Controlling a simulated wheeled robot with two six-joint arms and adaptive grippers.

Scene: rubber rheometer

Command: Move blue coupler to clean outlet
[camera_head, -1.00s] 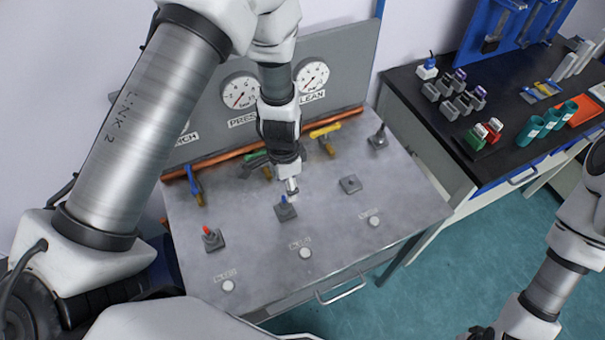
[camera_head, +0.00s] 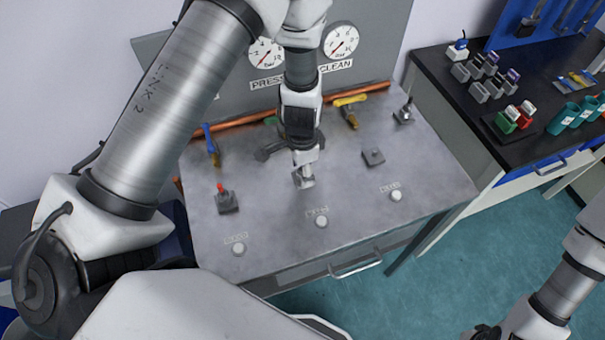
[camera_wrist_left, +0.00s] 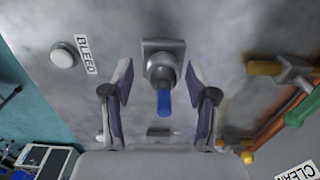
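The blue coupler (camera_wrist_left: 165,101) shows in the left wrist view, its blue end pointing out of a grey fitting on a square block (camera_wrist_left: 162,48). My left gripper (camera_wrist_left: 158,80) is open, one finger on each side of the coupler, with visible gaps. In the head view my left gripper (camera_head: 303,180) is low over the panel's middle and hides the coupler. A square grey fitting (camera_head: 373,157) with nothing coloured in it sits to its right, roughly below the gauge marked CLEAN (camera_head: 340,40). My right gripper (camera_head: 482,332) is partly cut off at the bottom edge; its fingers are unclear.
A red-tipped coupler (camera_head: 226,200) stands on the left block. Blue (camera_head: 210,143) and yellow (camera_head: 349,101) valve handles lie along the copper pipe (camera_head: 240,124) behind. A dark upright fitting (camera_head: 405,113) is at back right. Round buttons (camera_head: 321,221) line the front.

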